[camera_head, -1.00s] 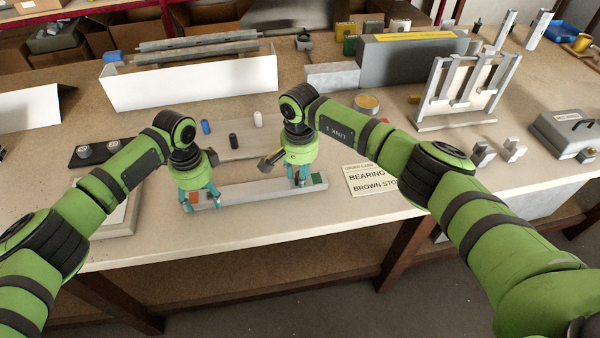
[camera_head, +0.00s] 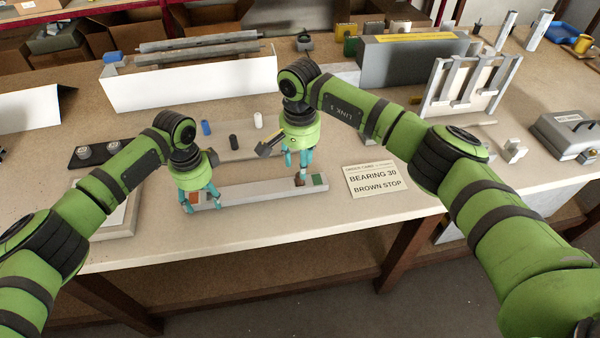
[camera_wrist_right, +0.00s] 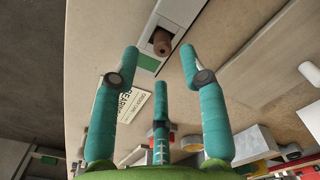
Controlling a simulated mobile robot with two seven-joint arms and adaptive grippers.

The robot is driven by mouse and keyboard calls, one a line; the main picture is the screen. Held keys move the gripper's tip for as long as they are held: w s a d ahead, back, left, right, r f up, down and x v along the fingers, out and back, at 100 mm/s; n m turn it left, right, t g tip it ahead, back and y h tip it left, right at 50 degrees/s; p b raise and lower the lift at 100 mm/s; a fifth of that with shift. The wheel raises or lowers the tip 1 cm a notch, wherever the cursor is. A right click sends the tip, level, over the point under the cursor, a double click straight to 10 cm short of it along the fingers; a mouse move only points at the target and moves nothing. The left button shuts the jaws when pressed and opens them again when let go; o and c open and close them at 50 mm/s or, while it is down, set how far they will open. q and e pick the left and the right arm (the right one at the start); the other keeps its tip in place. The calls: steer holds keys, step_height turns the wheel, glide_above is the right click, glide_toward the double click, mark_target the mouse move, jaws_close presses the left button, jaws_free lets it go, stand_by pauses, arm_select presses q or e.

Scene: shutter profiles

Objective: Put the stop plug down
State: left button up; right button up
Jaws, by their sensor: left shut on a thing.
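The brown stop plug (camera_wrist_right: 162,41) sits at the slot near the green-marked end of the pale profile (camera_head: 262,191). It also shows in the head view (camera_head: 299,181), just below my right fingertips. How deep it sits is hard to tell. My right gripper (camera_head: 297,170) is open and empty, just above the plug; its three fingers (camera_wrist_right: 160,62) are spread apart in the wrist view. My left gripper (camera_head: 201,203) is shut on the profile near its orange-marked left end. The profile lies along the front of the bench.
An order card (camera_head: 375,180) reading "BEARING 30 BROWN STOP" lies right of the profile. Blue (camera_head: 206,127), black (camera_head: 234,142) and white (camera_head: 258,120) plugs stand behind it. A white trough (camera_head: 190,85) and a grey box (camera_head: 412,62) stand further back.

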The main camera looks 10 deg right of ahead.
arm_select(q)
steer(key=shift+s+f, duration=0.1)
arm_select(e)
step_height(320, 180, up, 7)
steer(key=shift+r, duration=0.1)
stand_by(0.3)
arm_select(q)
steer(key=o, duration=1.5)
arm_select(e)
steer(key=shift+w, duration=0.15)
arm_select(q)
step_height(320, 180, up, 7)
steer(key=p, duration=0.7)
arm_select(e)
step_height(320, 180, up, 7)
